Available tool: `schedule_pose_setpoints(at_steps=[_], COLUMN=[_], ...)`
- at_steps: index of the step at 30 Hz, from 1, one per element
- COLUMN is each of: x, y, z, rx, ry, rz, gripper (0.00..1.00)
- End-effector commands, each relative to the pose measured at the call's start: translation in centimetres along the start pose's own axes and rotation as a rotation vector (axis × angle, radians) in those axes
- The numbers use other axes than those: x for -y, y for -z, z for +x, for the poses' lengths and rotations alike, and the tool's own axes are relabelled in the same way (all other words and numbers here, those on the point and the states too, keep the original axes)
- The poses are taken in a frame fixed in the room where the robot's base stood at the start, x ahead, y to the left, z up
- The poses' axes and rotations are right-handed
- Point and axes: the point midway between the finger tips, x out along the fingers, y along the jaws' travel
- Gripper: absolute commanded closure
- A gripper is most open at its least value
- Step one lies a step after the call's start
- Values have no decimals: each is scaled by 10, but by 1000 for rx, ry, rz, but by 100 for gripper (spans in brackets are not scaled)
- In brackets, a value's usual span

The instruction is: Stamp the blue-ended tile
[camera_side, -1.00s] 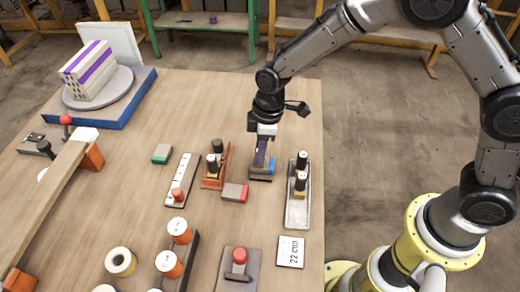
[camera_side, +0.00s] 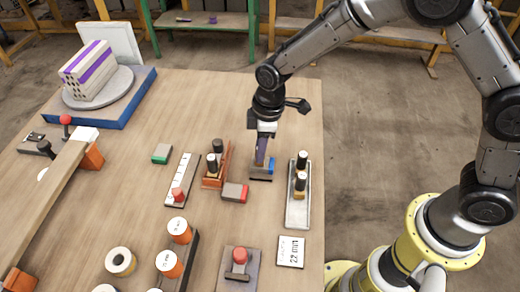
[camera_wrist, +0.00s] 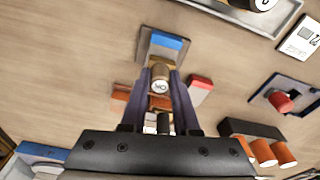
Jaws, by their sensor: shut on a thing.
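My gripper (camera_side: 262,152) points down and is shut on a stamp (camera_wrist: 160,82) with a round top marked with dark letters, apparently "OK". The stamp is over or right beside the tile's near part in the wrist view. The fingers hide most of it in the side view, and I cannot tell whether its face touches the tile.
A red-ended tile (camera_side: 235,192) and a green-ended tile (camera_side: 162,154) lie to the left. A card (camera_side: 290,252) lies in front.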

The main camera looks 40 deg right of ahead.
Motion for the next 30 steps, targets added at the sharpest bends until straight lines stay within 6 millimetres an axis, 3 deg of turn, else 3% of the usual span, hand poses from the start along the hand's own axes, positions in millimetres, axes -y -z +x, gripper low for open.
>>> schedule_pose_setpoints(at_steps=[21,30], x=[-1,0], y=[7,8], z=[-54,-62], rx=[-4,-2], ry=[-3,-2], rz=[-1,0], gripper=[100,100])
